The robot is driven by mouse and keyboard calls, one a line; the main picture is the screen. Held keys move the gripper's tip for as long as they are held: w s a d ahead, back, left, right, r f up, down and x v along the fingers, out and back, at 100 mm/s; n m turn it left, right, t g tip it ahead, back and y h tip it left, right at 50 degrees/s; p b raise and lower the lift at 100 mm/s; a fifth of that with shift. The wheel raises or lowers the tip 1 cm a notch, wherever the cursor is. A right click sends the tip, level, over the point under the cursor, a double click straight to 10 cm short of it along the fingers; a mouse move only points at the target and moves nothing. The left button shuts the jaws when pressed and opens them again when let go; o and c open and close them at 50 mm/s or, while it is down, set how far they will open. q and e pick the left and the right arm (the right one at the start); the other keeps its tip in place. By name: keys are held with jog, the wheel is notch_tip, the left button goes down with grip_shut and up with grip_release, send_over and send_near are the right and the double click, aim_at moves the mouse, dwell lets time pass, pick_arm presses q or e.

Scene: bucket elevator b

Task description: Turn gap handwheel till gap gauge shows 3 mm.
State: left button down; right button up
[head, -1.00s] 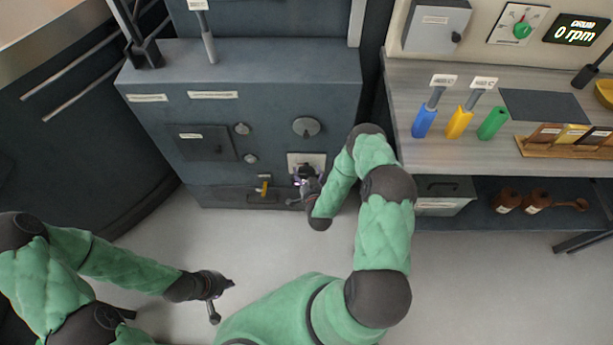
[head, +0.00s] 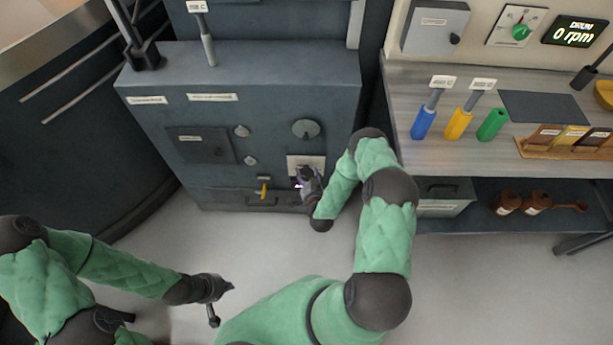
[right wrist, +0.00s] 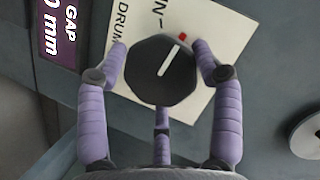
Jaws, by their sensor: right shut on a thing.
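My right gripper (right wrist: 160,66) is shut on the knob, with purple fingers on both sides. In the head view my right gripper (head: 303,180) is at the plate (head: 318,162) low on the cabinet front and hides the knob. The gap gauge (right wrist: 60,30) is a purple display, cut off by the frame edge; only "GAP" and "0 mm" show. My left gripper (head: 222,298) is open and empty above the floor.
The dark cabinet (head: 240,70) carries a round dial (head: 305,129) above the plate and a yellow handle (head: 264,190) to its left. A workbench (head: 455,150) with coloured handles stands to the right. The floor in front is clear.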

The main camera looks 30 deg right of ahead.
jog(key=shift+s+a+f, duration=0.1)
jog(key=shift+a+f, duration=0.05)
jog(key=shift+a, duration=0.05)
jog(key=o, duration=1.1)
jog(key=shift+o, duration=0.2)
jog(key=v, duration=0.7)
jog(key=shift+s+a, duration=0.1)
jog(key=shift+s, duration=0.05)
